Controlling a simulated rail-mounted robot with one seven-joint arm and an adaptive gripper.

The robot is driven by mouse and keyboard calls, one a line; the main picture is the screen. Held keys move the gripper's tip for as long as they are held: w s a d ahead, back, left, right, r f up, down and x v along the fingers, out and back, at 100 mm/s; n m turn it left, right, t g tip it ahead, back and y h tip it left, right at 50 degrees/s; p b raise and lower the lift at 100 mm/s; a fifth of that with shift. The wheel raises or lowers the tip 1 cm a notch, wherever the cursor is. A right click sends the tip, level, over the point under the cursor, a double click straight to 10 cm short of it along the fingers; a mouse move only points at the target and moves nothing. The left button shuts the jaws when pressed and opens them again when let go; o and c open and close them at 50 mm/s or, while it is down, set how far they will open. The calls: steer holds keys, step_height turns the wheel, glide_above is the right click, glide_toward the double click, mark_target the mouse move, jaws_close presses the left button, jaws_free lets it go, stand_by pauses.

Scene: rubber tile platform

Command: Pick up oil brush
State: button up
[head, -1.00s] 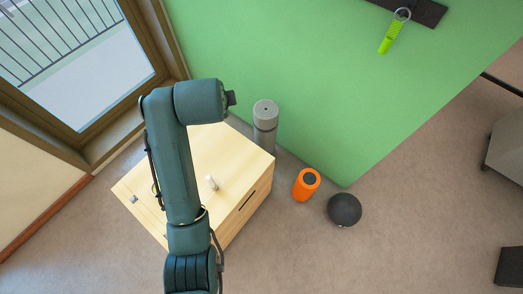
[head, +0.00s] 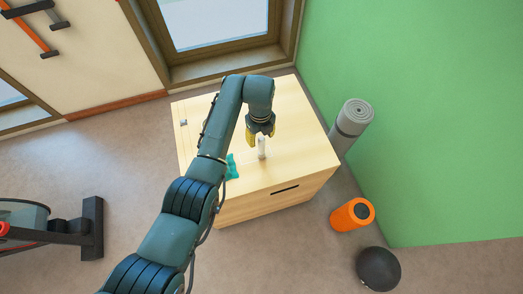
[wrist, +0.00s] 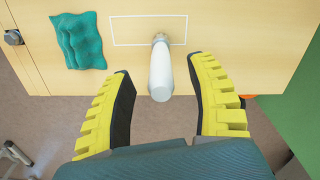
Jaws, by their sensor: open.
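A white cylindrical object with a grey metal end, which looks like the oil brush (head: 262,148), stands on the light wooden box (head: 285,100). In the wrist view the oil brush (wrist: 161,72) appears at the centre, its metal end by a white outlined rectangle (wrist: 125,17). My gripper (head: 260,136) is open, with yellow ribbed fingers, just above and behind the brush in the head view. In the wrist view the brush lies between the fingers of my gripper (wrist: 160,85), with gaps on both sides. I cannot tell how far below the fingertips it is.
A crumpled teal cloth (wrist: 78,40) lies left of the brush, partly behind my arm in the head view. A small metal piece (head: 183,122) sits at the box's left edge. A grey roll (head: 350,125), an orange roller (head: 352,216) and a dark ball (head: 378,268) are on the floor.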

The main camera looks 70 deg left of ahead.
mark_target(261, 146)
steer(key=f+b, duration=0.1)
steer(key=f, duration=0.2)
steer(key=d+f+b, duration=0.1)
steer(key=f, duration=0.1)
steer(key=shift+f+b, duration=0.3)
steer(key=shift+a+r, duration=0.1)
steer(key=shift+a, duration=0.05)
jaws_close()
